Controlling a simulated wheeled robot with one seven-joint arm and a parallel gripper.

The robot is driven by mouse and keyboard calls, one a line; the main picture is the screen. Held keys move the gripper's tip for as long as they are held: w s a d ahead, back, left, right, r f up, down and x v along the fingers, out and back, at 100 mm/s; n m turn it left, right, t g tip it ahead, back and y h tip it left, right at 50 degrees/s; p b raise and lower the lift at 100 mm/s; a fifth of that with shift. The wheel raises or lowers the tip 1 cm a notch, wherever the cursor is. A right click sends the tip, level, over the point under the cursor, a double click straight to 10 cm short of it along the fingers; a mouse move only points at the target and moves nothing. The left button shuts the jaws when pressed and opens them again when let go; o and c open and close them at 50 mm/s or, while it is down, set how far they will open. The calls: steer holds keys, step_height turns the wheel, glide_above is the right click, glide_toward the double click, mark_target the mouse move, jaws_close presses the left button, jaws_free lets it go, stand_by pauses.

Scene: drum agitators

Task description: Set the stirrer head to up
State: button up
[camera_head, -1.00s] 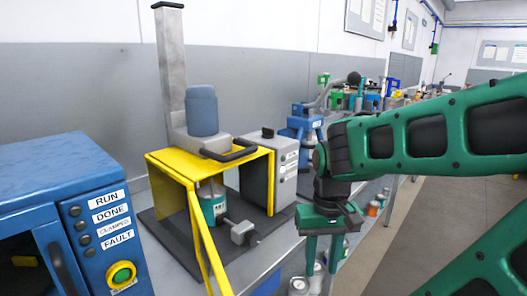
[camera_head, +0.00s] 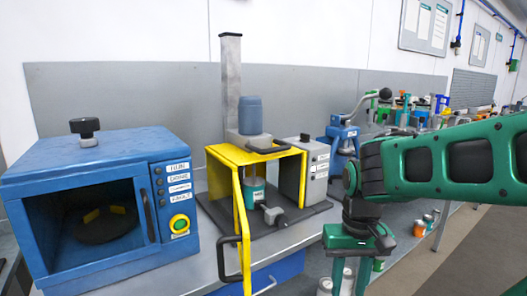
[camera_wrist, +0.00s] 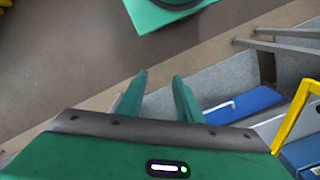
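The stirrer stands on the bench in the head view, with a tall grey column (camera_head: 231,75) behind it. Its head carries a blue motor (camera_head: 250,115) and a black handle bar (camera_head: 268,148) at the front. The head sits low on the column, at the level of the top of a yellow guard frame (camera_head: 238,158). A teal can (camera_head: 255,190) stands below the head inside the guard. My gripper (camera_head: 350,275) hangs to the right of the stirrer, apart from it, pointing down. In the wrist view its fingers (camera_wrist: 158,88) are apart with nothing between them.
A blue box machine (camera_head: 95,215) with an open front stands at the left. A grey control box (camera_head: 306,170) stands right of the guard, with a blue lever press (camera_head: 342,140) beyond. A black handle (camera_head: 230,258) juts from the guard's front. Floor (camera_head: 440,265) is clear at right.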

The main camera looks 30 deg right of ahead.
steer(key=shift+s+a, duration=0.2)
steer(key=shift+s, duration=0.05)
steer(key=m+t+h, duration=0.4)
steer(key=m+t, duration=0.3)
steer(key=m, duration=0.5)
glide_toward(276, 148)
steer(key=x, duration=0.8)
steer(key=shift+r, duration=0.1)
jaws_close()
